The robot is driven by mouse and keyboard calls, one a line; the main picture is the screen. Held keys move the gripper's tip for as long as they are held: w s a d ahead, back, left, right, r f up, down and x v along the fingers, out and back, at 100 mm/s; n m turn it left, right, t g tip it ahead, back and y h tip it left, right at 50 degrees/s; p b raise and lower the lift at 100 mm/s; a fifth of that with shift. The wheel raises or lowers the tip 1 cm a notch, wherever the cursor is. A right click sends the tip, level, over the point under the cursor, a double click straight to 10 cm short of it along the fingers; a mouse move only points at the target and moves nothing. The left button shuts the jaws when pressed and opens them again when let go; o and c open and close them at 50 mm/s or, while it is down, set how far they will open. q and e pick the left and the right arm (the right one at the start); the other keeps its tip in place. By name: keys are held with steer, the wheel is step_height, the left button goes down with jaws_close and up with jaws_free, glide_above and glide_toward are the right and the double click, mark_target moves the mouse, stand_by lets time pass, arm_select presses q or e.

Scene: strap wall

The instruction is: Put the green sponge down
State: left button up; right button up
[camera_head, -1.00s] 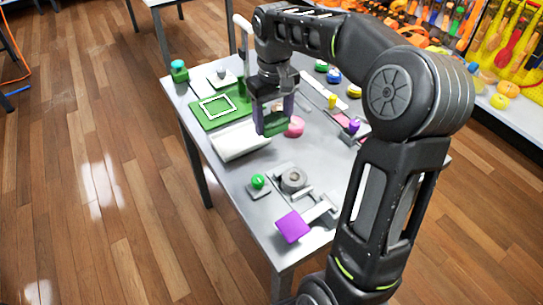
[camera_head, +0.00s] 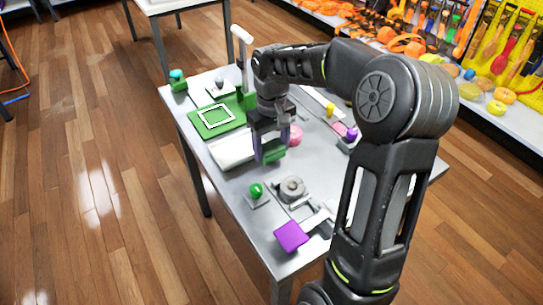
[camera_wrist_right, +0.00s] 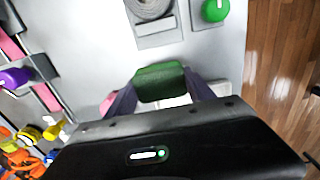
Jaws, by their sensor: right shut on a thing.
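The green sponge (camera_head: 273,154) is between the fingers of my right gripper (camera_head: 270,146), over the grey table. It also shows in the right wrist view (camera_wrist_right: 160,81), with a purple-grey finger on either side. My right gripper is shut on it. I cannot tell whether the sponge touches the table top. A white tray (camera_head: 230,154) lies just left of the sponge, and a pink round thing (camera_head: 296,135) is just right of it. My left gripper is not in view.
A green ball on a small plate (camera_head: 256,191), a grey round fixture (camera_head: 292,187) and a purple square (camera_head: 291,236) are on the nearer table. A green mat with a white frame (camera_head: 216,117) lies behind the tray. Bare table (camera_head: 232,180) shows in front of the tray.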

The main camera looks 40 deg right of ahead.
mark_target(272, 157)
step_height(272, 157, down, 4)
steer(key=shift+r, duration=0.15)
steer(key=o, duration=1.2)
